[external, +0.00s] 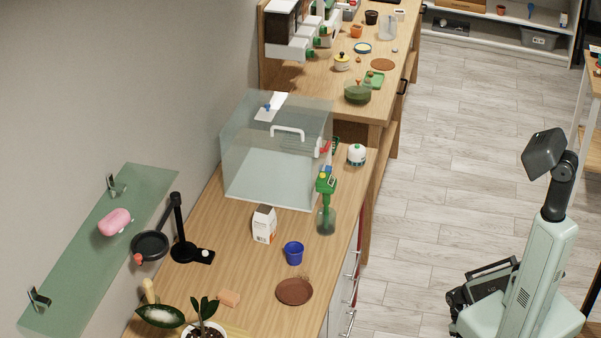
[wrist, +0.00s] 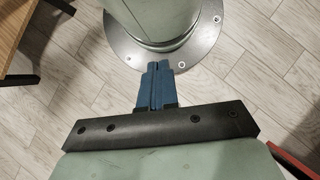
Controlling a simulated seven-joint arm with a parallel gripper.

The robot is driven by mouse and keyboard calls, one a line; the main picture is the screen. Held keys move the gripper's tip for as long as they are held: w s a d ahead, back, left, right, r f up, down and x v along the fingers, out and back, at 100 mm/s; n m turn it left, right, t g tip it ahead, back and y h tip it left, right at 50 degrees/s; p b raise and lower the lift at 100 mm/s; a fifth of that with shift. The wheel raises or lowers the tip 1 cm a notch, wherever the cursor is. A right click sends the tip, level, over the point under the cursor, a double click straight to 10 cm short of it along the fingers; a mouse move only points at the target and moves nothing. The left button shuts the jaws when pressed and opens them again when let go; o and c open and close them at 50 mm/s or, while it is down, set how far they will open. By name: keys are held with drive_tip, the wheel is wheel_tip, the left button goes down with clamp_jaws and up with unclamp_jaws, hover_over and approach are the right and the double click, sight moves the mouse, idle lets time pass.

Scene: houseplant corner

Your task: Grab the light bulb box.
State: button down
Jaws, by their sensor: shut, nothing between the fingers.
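A small white box with an orange-marked side, which looks like the light bulb box (external: 264,225), stands upright on the wooden counter (external: 235,270) in the external view. It is in front of the clear case and left of the green spray bottle. I cannot read its print. In the wrist view my gripper (wrist: 157,66) has its blue fingers shut together with nothing between them, over the floor. The box is not in the wrist view. In the external view my arm is at the right, well apart from the counter, and I cannot make out the fingertips there.
Near the box are the clear case (external: 258,175), the green spray bottle (external: 326,205), a blue pot (external: 293,253), a brown saucer (external: 294,291) and a black stand (external: 181,225). A glass shelf (external: 75,262) is on the wall. Open floor (external: 430,190) lies between counter and arm.

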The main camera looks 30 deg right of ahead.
idle(0.3)
drive_tip(key=shift+c, duration=0.4)
unclamp_jaws()
idle(0.4)
